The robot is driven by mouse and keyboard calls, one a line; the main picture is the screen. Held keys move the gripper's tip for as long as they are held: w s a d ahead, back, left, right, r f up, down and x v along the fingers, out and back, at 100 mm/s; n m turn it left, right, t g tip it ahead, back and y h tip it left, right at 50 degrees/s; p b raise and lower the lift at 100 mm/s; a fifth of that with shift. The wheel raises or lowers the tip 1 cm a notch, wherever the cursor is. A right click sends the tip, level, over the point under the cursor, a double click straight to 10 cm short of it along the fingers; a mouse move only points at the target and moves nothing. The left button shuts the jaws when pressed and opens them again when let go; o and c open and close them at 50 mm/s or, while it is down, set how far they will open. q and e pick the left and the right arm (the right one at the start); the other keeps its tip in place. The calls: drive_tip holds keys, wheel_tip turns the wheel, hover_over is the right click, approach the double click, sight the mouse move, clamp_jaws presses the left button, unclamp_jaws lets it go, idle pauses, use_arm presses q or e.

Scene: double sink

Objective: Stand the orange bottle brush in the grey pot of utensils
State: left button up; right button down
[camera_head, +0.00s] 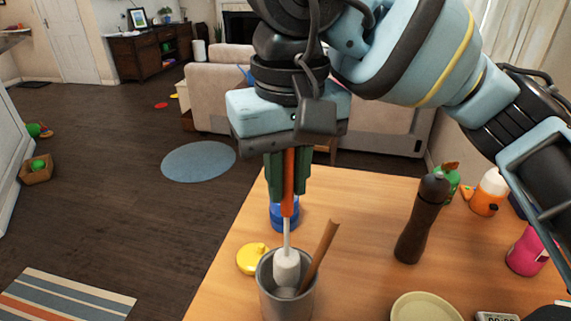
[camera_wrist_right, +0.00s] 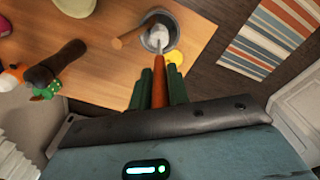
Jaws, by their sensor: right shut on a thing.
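The bottle brush (camera_head: 288,190) has an orange handle, a thin white stem and a white head. My right gripper (camera_head: 288,188) is shut on its handle and holds it upright, head down. The head is at the mouth of the grey pot (camera_head: 287,303) and appears partly inside it, beside a wooden utensil (camera_head: 325,245) that leans right. In the right wrist view the orange handle (camera_wrist_right: 159,85) runs between the green fingers toward the pot (camera_wrist_right: 147,40), with the white head over its opening. The pot's inside is mostly hidden. My left gripper is not in view.
A yellow lid-like thing (camera_head: 252,258) lies left of the pot, and a blue object (camera_head: 284,217) stands behind it. A dark pepper mill (camera_head: 422,220), a pale bowl (camera_head: 424,307) and several bottles are to the right. The wooden table's left edge is near the pot.

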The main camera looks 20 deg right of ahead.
sight(287, 211)
drive_tip(key=shift+f+b, duration=0.6)
drive_tip(key=shift+f, duration=1.1)
drive_tip(key=shift+f+b, duration=0.25)
drive_tip(key=shift+b, duration=0.15)
drive_tip(key=c, duration=1.3)
unclamp_jaws()
drive_tip(key=shift+o, duration=0.2)
